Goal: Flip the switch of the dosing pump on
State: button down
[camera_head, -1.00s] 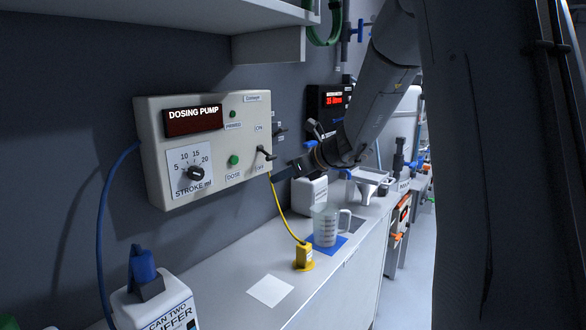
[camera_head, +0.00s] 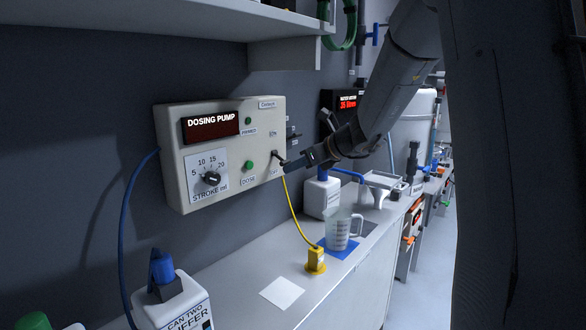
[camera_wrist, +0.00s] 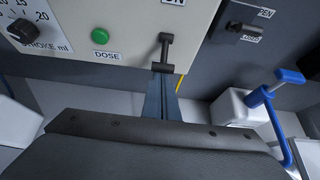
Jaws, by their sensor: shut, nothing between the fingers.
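The dosing pump (camera_head: 228,150) is a cream box on the dark wall, with a dark display, a stroke dial and two green buttons. Its toggle switch (camera_head: 276,157) is a dark lever near the right edge of the panel; it also shows in the wrist view (camera_wrist: 165,52), with its lever hanging down toward the lower label. My gripper (camera_head: 286,169) is shut and empty. In the wrist view its fingertips (camera_wrist: 162,76) lie just below the lever's lower end. Whether they touch the lever I cannot tell.
A yellow cable runs from the pump to a yellow fitting (camera_head: 316,262) on the bench. A clear jug (camera_head: 340,230) stands on a blue mat. A labelled can (camera_head: 172,302) is at the front left. A shelf (camera_head: 275,22) overhangs above. A second wall switch (camera_wrist: 244,32) is right of the pump.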

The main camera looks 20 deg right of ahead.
jog(key=shift+s+r, duration=0.1)
jog(key=shift+r, duration=0.25)
jog(key=shift+s+d+r+p, duration=0.1)
jog(key=shift+d+r+p, duration=0.05)
jog(key=shift+r+p, duration=0.75)
jog(key=shift+r, duration=0.65)
jog(key=shift+r+p, duration=0.75)
jog(key=shift+p, duration=0.05)
jog(key=shift+r, duration=0.1)
